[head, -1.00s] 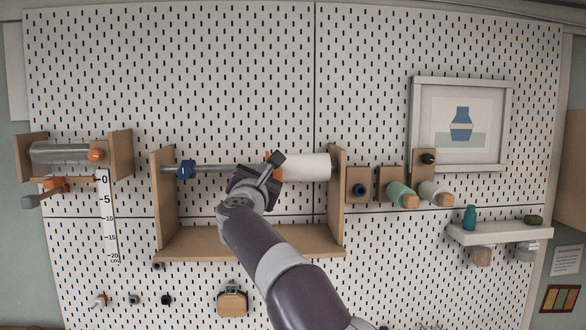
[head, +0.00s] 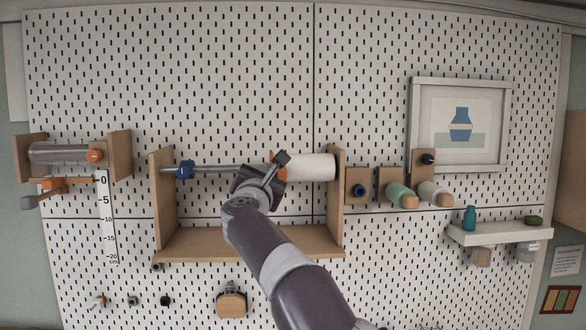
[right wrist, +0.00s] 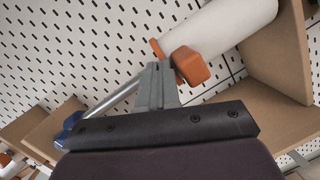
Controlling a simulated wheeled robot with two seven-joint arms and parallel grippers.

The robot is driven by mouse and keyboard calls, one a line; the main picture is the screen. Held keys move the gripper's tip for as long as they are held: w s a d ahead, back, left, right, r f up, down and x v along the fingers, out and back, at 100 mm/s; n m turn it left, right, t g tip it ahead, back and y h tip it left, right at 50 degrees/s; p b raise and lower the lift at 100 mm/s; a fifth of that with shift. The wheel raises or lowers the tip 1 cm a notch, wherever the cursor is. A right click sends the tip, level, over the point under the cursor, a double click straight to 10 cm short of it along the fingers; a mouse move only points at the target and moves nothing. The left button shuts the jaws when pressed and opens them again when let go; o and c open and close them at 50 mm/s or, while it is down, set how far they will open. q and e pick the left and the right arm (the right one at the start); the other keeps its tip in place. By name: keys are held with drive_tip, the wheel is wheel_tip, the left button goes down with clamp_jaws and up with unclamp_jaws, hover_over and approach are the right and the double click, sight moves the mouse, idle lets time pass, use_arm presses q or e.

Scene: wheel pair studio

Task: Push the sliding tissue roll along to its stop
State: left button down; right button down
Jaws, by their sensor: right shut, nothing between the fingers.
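The white tissue roll (head: 312,167) sits on a grey rod (head: 228,168) between two wooden side panels. Its right end is at or very near the right panel (head: 340,190); I cannot tell if they touch. An orange block (right wrist: 190,66) is at the roll's left end, and the roll also shows in the right wrist view (right wrist: 230,22). My right gripper (head: 281,160) is shut and empty. Its fingertips (right wrist: 160,72) are at the left side of the orange block, seemingly against it. They partly hide the block in the head view. My left gripper is not in view.
A blue collar (head: 185,170) is on the rod near the left panel (head: 163,200). A wooden shelf (head: 200,243) runs below. Wooden blocks with pegs stand right of the holder, and a ruler (head: 107,215) hangs to its left.

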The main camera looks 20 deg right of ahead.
drive_tip(key=r+b+v, duration=0.1)
drive_tip(key=b+v, duration=0.4)
drive_tip(key=v, duration=0.2)
drive_tip(key=shift+b, duration=0.3)
drive_tip(key=shift+s+a+f, duration=0.1)
drive_tip(key=shift+f, duration=0.05)
